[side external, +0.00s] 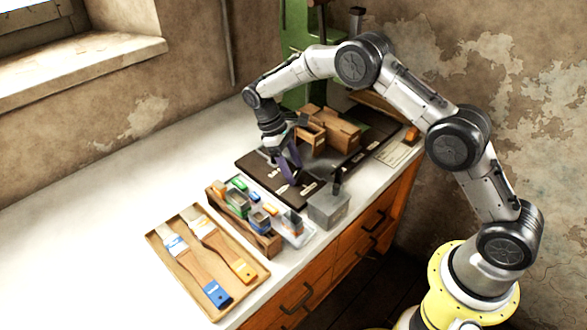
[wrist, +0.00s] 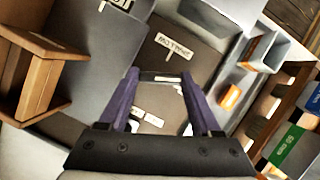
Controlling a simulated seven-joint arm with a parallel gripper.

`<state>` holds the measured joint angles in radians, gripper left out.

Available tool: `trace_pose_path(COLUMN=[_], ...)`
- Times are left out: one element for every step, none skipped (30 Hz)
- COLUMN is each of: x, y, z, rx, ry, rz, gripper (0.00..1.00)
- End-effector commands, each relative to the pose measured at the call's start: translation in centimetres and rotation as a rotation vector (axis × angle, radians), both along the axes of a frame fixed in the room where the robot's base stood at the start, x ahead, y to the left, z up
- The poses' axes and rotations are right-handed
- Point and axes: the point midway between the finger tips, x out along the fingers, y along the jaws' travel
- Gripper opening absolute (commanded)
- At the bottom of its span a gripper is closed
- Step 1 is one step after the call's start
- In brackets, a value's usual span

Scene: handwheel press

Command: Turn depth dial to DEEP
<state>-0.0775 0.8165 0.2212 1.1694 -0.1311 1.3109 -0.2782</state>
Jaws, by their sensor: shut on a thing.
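My gripper (wrist: 160,77) has two purple fingers. In the side external view my gripper (side external: 290,180) points down at the dark labelled board (side external: 252,164). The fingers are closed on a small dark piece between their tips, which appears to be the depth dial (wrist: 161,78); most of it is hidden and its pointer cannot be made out. Another white label (wrist: 154,119) shows between the fingers, too small to read. I cannot tell which one is DEEP.
Wooden boxes (side external: 338,130) stand on the board behind my gripper. A grey box with a dark upright handle (side external: 328,208) is at the right front. A wooden rack of small coloured items (side external: 230,205) and a brush tray (side external: 180,274) lie in front. The bench's left is clear.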

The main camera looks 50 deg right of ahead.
Motion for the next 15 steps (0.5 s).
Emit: trace_pose_path(x=[0.16, 0.16, 0.16, 0.17, 0.2, 0.22, 0.22, 0.23, 0.22, 0.23, 0.22, 0.23, 0.23, 0.24, 0.24], y=[-0.01, -0.02, -0.05, -0.08, -0.08, -0.08, -0.09, -0.1, -0.1, -0.11, -0.13, -0.16, -0.17, -0.17, -0.17], z=[0.17, 0.17, 0.17, 0.19, 0.2, 0.2, 0.2, 0.2, 0.19, 0.19, 0.19, 0.19, 0.19, 0.19, 0.19], rx=[0.002, 0.002, 0.002, 0.002, 0.002, 0.002, 0.001, 0.002, 0.002, 0.002, 0.002, 0.002, 0.002, 0.002, 0.002], ry=[-0.005, -0.005, -0.004, -0.004, -0.005, -0.005, -0.005, -0.005, -0.004, -0.004, -0.004, -0.004, -0.005, -0.004, -0.004], rz=[-0.042, -0.07, -0.104, -0.128, -0.154, -0.183, -0.204, -0.225, -0.252, -0.271, -0.289, -0.31, -0.326, -0.339, -0.356], gripper=[0.09, 0.09, 0.09, 0.09, 0.09, 0.09, 0.09, 0.09, 0.09, 0.09, 0.09, 0.09, 0.09, 0.09, 0.09])
